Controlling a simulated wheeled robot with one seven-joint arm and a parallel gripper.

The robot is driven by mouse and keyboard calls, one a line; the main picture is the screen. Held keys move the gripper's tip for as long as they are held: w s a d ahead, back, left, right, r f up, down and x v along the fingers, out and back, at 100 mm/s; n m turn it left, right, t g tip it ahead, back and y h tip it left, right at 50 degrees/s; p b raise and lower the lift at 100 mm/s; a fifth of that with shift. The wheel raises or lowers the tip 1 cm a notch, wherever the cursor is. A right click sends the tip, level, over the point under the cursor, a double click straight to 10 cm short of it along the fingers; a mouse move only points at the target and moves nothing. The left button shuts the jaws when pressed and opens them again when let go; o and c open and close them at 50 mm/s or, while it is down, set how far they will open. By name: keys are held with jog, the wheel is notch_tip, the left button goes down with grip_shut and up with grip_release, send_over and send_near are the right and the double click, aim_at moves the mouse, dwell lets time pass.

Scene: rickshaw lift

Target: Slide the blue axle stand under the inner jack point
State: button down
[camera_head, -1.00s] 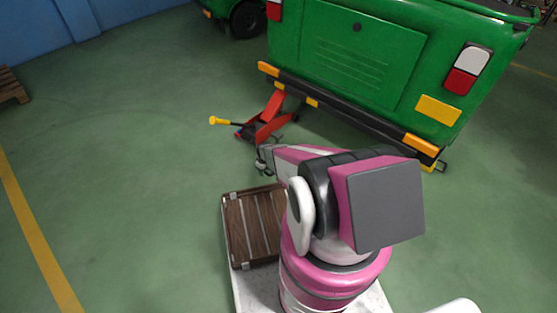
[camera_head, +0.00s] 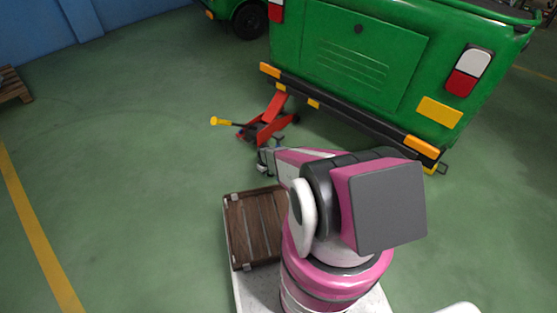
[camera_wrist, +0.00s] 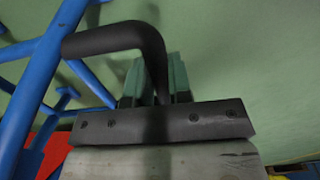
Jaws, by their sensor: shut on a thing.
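In the wrist view, the blue axle stand (camera_wrist: 40,75) shows as several blue tubes at the left. Its dark bent handle (camera_wrist: 110,38) runs to the middle, where my gripper (camera_wrist: 160,82) is shut on it. In the head view, my gripper (camera_head: 267,160) is low, just in front of the red jack, and I cannot make out the stand there. The green vehicle (camera_head: 365,50) stands behind, with yellow marks under its dark rear bumper (camera_head: 350,118). I cannot tell which spot is the inner jack point.
A red floor jack (camera_head: 268,122) with a yellow-tipped handle (camera_head: 222,121) reaches under the left part of the bumper. A brown slatted crate (camera_head: 253,228) is beside my arm. A pallet (camera_head: 14,85) lies far left.

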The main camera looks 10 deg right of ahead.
jog(key=shift+w+d, duration=3.6)
jog(key=shift+d, duration=1.3)
jog(key=shift+w+d, duration=3.65)
jog(key=shift+d, duration=1.2)
jog(key=shift+w+d, duration=3.6)
jog(key=shift+d, duration=1.3)
jog(key=c, duration=0.9)
grip_release()
